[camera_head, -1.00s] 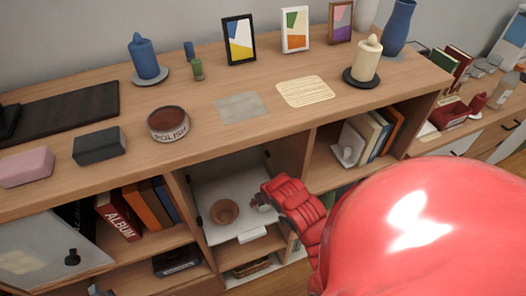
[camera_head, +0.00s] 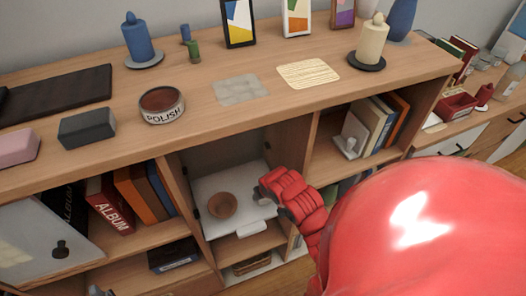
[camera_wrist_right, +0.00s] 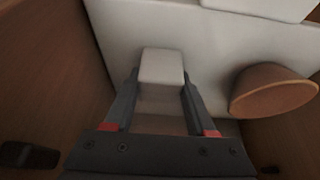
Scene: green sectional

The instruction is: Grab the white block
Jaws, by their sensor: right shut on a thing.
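The white block (camera_wrist_right: 161,68) sits between the two dark fingers of my right gripper (camera_wrist_right: 161,88) in the right wrist view. The gripper is shut on it. In the head view my red right arm reaches into the open lower compartment, and my right gripper (camera_head: 262,192) is at the right of a brown bowl (camera_head: 222,206). The block cannot be made out clearly there, as the arm covers that spot. My left gripper is not in view.
The bowl, also in the right wrist view (camera_wrist_right: 272,90), is close beside one finger. It stands on a white surface (camera_head: 205,185). Brown compartment walls (camera_wrist_right: 45,70) are close on the sides. A white piece (camera_head: 257,227) lies at the front edge.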

